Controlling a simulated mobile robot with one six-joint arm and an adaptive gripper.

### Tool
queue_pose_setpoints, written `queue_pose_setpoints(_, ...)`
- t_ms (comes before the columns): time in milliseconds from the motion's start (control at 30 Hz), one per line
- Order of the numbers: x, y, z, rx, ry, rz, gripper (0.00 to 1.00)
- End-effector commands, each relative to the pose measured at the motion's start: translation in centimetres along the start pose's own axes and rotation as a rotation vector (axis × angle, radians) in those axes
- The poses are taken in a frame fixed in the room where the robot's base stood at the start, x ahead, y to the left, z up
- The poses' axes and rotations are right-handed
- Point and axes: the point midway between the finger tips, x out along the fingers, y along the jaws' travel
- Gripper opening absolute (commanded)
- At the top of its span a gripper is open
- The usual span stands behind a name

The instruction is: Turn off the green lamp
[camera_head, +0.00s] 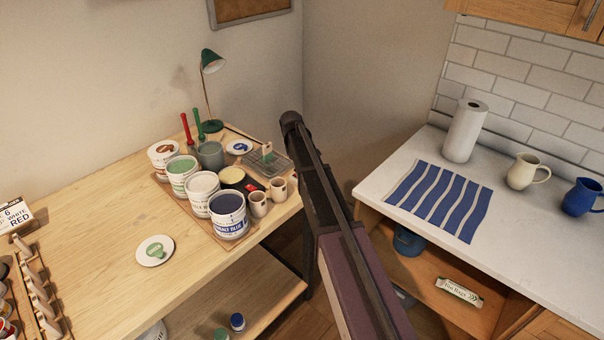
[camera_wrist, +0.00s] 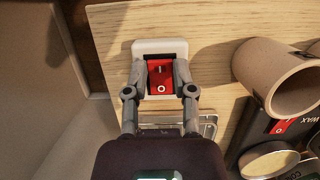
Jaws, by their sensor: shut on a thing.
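The green lamp (camera_head: 211,63) stands at the back of the wooden table by the wall, its shade tilted to the right. I cannot tell clearly whether it is lit. In the wrist view, a red rocker switch (camera_wrist: 160,78) with an "O" mark sits in a white housing (camera_wrist: 160,46) at the table's edge. My gripper (camera_wrist: 161,68) has its two fingertips on either side of the red switch, shut on it.
In the wrist view a cup (camera_wrist: 262,72) and a dark wax box (camera_wrist: 262,131) lie close on the right. A white counter (camera_head: 387,172) stands on the right.

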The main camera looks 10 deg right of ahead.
Motion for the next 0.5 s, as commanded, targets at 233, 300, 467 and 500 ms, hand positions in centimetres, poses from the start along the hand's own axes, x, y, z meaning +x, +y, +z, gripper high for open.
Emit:
queue_pose_setpoints(233, 0.15, -0.34, 0.24, -0.001, -0.009, -0.006, 0.00)
queue_pose_setpoints(300, 0.15, -0.35, 0.25, -0.001, -0.009, -0.007, 0.40)
queue_pose_setpoints(467, 0.13, -0.27, 0.22, 0.000, -0.008, -0.005, 0.69)
queue_pose_setpoints(500, 0.12, -0.24, 0.20, 0.000, -0.007, -0.005, 0.69)
